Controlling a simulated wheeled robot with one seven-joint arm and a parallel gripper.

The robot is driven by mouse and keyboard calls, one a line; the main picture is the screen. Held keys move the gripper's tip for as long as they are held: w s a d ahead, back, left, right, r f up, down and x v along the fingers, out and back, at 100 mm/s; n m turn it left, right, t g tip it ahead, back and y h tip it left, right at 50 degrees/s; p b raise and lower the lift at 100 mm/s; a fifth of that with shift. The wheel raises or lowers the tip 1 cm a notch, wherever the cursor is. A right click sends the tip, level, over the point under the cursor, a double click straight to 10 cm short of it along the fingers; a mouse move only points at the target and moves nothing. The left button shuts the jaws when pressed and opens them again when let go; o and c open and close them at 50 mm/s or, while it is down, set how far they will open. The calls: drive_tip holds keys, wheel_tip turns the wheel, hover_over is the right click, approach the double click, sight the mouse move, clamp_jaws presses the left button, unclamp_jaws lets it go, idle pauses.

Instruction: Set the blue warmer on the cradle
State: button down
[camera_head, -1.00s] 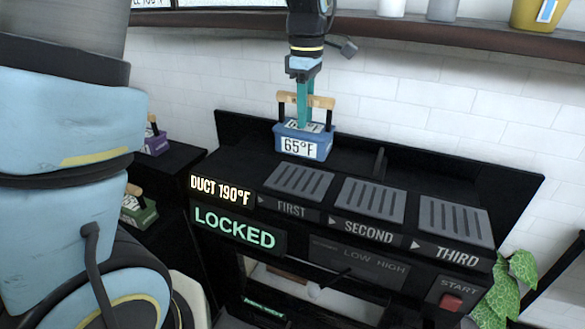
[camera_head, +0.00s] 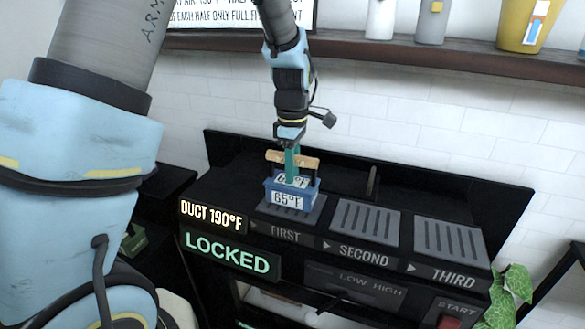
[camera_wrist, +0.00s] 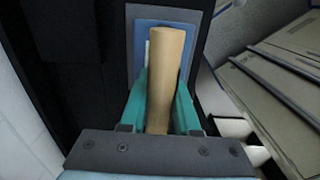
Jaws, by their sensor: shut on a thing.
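The blue warmer (camera_head: 288,199) is a small blue box with a wooden bar handle and 65°F labels. My gripper (camera_head: 291,170) is shut on its handle from above. The wrist view shows the wooden handle (camera_wrist: 168,75) between the teal fingers, with the blue body (camera_wrist: 150,38) below. The warmer is upright at the grey slotted pad marked FIRST (camera_head: 311,215) and hides most of it. I cannot tell whether it touches the pad. The pads marked SECOND (camera_head: 364,222) and THIRD (camera_head: 450,244) are bare. No part is marked as a cradle.
The black console (camera_head: 470,190) has a raised back panel behind the pads. Its displays read DUCT 190°F (camera_head: 211,216) and LOCKED (camera_head: 232,253). A red START button (camera_head: 449,321) is at lower right. A green item (camera_head: 134,238) stands at left. A shelf (camera_head: 420,55) holds containers above.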

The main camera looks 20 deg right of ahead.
drive_tip(key=shift+f, duration=0.2)
drive_tip(key=c, duration=0.6)
unclamp_jaws()
drive_tip(key=shift+c, duration=0.2)
wheel_tip(320, 180, up, 12)
drive_tip(key=shift+r+b, duration=0.1)
drive_tip(key=shift+b, duration=0.75)
drive_tip(key=w+a+f+m, duration=0.1)
drive_tip(key=a+f+m, duration=0.1)
drive_tip(key=a, duration=0.6)
drive_tip(key=w+a+f+m, duration=0.1)
drive_tip(key=a+f+m, duration=0.1)
drive_tip(key=a, duration=0.6)
drive_tip(key=s+a+f+m, duration=0.2)
drive_tip(key=s+a+m, duration=0.1)
drive_tip(key=a, duration=0.4)
drive_tip(key=s+a+f+m+t, duration=0.1)
drive_tip(key=s+a+f+m, duration=0.2)
drive_tip(key=a, duration=0.4)
drive_tip(key=shift+m+t, duration=0.3)
drive_tip(key=shift+a, duration=0.1)
